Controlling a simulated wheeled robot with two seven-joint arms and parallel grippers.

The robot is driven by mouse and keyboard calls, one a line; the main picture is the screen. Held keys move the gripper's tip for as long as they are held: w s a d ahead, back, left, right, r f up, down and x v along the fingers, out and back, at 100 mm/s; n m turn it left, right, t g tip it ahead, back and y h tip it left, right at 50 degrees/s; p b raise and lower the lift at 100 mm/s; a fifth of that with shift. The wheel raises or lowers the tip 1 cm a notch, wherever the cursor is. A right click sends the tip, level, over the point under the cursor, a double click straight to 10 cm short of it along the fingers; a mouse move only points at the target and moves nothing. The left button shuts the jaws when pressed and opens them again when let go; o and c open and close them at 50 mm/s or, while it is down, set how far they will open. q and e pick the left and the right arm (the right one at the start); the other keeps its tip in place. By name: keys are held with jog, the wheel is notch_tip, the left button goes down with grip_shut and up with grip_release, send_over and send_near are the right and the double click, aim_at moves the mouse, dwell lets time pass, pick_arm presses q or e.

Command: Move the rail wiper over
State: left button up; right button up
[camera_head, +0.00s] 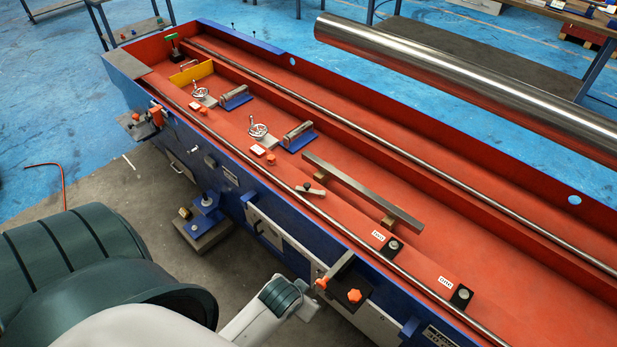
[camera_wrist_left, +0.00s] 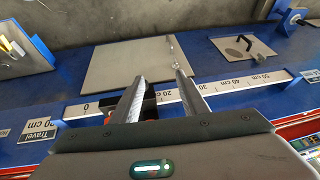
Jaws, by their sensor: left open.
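What looks like the rail wiper (camera_head: 357,283), a black block with orange knobs, sits on the blue front wall of the machine bed in the head view. In the left wrist view a black and orange piece (camera_wrist_left: 149,103), apparently the same wiper, shows partly between the fingers near the low end of a white travel scale (camera_wrist_left: 232,88). My left gripper (camera_wrist_left: 160,76) is open, its fingers on either side of that piece; I cannot tell whether they touch it. In the head view my left wrist is just left of the wiper. My right gripper is not in view.
The long red bed (camera_head: 440,215) holds a steel bar (camera_head: 362,192), handwheels (camera_head: 258,132) and labelled blocks. A large steel tube (camera_head: 470,80) spans the upper right. A blue bracket (camera_head: 207,205) stands out from the front wall, left of the wiper.

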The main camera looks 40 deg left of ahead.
pick_arm(q)
jog(key=w+a+r+n+y+p, duration=0.2)
jog(key=w+a+r, duration=0.1)
jog(key=a+r, duration=0.35)
jog(key=w+a+r+n+g+y, duration=0.1)
jog(key=w+a+r+n, duration=0.15)
jog(key=w+a, duration=0.45)
jog(key=w+a+r+n+y, duration=0.1)
jog(key=w+a+n+y, duration=0.1)
jog(key=w+a+n, duration=0.35)
jog(key=w+r+n+g+h, duration=0.1)
jog(key=w+r+n, duration=0.1)
jog(key=w, duration=0.6)
jog(key=w+r+n+g+h, duration=0.1)
jog(key=w+r, duration=0.1)
jog(key=w, duration=0.7)
jog(key=shift+d+r+n+p, duration=0.15)
jog(key=shift+r+n+p, duration=0.15)
jog(key=shift+n+p, duration=0.1)
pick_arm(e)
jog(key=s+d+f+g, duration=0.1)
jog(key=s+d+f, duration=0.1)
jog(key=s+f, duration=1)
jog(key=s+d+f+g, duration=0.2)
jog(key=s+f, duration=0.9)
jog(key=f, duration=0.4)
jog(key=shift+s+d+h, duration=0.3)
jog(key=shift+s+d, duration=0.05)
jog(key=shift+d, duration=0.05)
